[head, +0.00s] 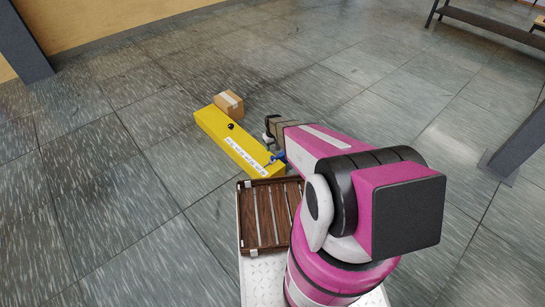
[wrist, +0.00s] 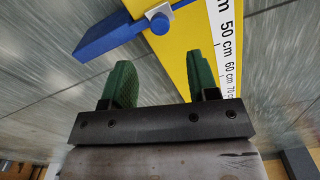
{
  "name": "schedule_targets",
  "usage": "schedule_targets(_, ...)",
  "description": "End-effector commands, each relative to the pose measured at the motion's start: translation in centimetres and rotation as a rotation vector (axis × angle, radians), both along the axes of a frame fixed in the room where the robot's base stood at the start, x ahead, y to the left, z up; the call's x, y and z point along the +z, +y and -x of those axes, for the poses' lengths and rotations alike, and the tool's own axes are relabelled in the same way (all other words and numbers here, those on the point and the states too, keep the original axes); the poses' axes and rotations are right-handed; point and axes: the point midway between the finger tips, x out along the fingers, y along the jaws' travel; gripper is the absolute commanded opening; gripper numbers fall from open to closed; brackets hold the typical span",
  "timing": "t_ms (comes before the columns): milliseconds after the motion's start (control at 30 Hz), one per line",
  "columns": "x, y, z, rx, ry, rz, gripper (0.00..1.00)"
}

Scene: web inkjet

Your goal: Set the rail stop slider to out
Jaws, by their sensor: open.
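The rail is a long yellow beam (head: 214,124) with a white centimetre scale; it also shows in the wrist view (wrist: 190,40). The blue stop slider (head: 276,157) sits at the beam's near end. In the wrist view the blue stop (wrist: 105,36) reaches left past the beam's edge, with a round blue knob (wrist: 160,23) and a grey bracket. In the head view my arm partly hides the gripper (head: 269,132), near the stop.
A cardboard box (head: 229,103) stands beside the beam's far end. A black ball knob (head: 231,126) is on the beam. A slatted wooden tray (head: 247,225) lies near the beam's near end. A bench (head: 490,22) stands far right. The tiled floor left is clear.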

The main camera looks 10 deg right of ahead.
Motion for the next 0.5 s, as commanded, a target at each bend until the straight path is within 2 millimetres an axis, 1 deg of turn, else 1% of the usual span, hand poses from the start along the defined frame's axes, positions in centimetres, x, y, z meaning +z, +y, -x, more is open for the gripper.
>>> schedule_targets(33, -1.0, 0.0, -0.2, 0.000, 0.001, 0.000, 0.54)
schedule_targets(300, -5.8, 0.0, -0.2, -0.001, 0.001, 0.000, 0.54)
schedule_targets(400, -7.2, 0.0, -0.1, -0.001, 0.001, 0.000, 0.54)
schedule_targets(500, -8.1, 0.0, -0.1, -0.001, 0.000, 0.000, 0.54)
